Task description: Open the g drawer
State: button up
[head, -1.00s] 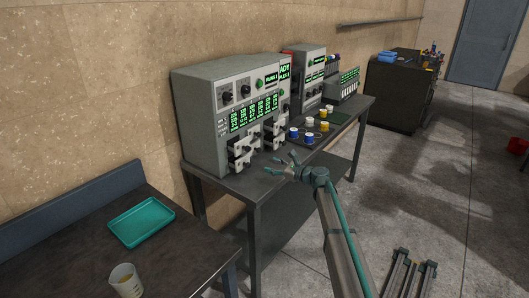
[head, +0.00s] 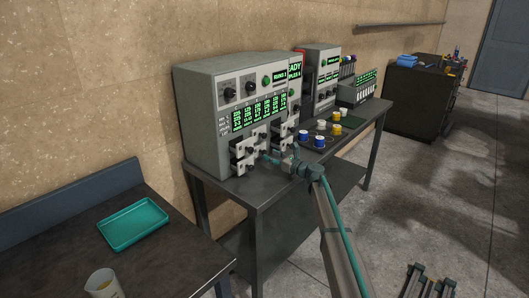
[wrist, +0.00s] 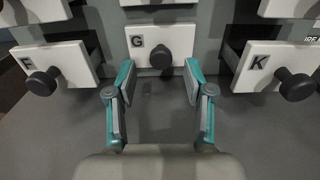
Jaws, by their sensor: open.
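The G drawer (wrist: 138,57) is in the middle of the wrist view, a white front with a "G" label and a round black knob (wrist: 158,56). It looks set back from the drawers on either side. My gripper (wrist: 159,70) is open and empty, with one teal finger at each side of the knob's lower area. The fingertips overlap the lower edge of the G front in the picture; I cannot tell whether they touch it. In the head view my gripper (head: 276,159) is close to the grey machine (head: 213,128), and I cannot single out the G drawer there.
The F drawer (wrist: 75,62) at left and the K drawer (wrist: 262,78) at right stick out beside my fingers, with black knobs. More drawer fronts show above. Several cups (head: 320,141) stand on the bench (head: 245,192) to the right. A teal tray (head: 134,224) lies on the near-left table.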

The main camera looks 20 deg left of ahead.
aim_at(265, 152)
jog(key=x, duration=0.5)
jog(key=shift+w+p, duration=0.1)
jog(key=shift+p, duration=0.3)
jog(key=shift+d, duration=0.1)
jog(key=shift+c, duration=0.3)
grip_shut()
